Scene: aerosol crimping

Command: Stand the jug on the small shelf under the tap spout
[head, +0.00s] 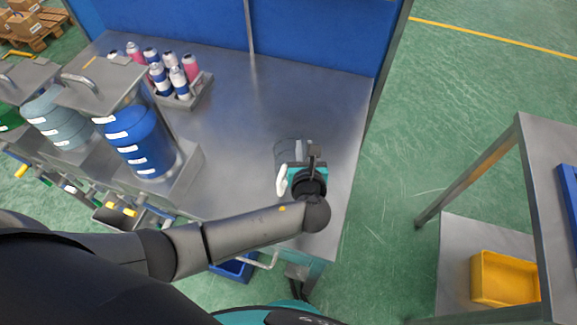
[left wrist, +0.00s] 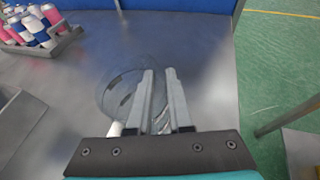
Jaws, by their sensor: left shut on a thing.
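The clear jug (head: 283,152) is at the right part of the steel bench, with its white handle (head: 282,180) on the near left side. It also shows in the left wrist view (left wrist: 117,92), where it is see-through and its outline is faint. My left gripper (head: 307,150) is shut on the jug; its fingers (left wrist: 159,76) lie at the jug's right side. I cannot tell whether the jug touches the bench. Dispensers with taps stand at the left; the nearest is a blue drum (head: 138,140) with a yellow tap lever (head: 124,210). The small shelf (head: 108,218) below it is partly hidden. My right gripper is out of view.
A grey tray (head: 203,88) of pink, white and blue cans stands at the back left of the bench. The bench middle is clear. A blue panel (head: 310,35) closes the back. A rack with a yellow bin (head: 503,278) stands apart at right.

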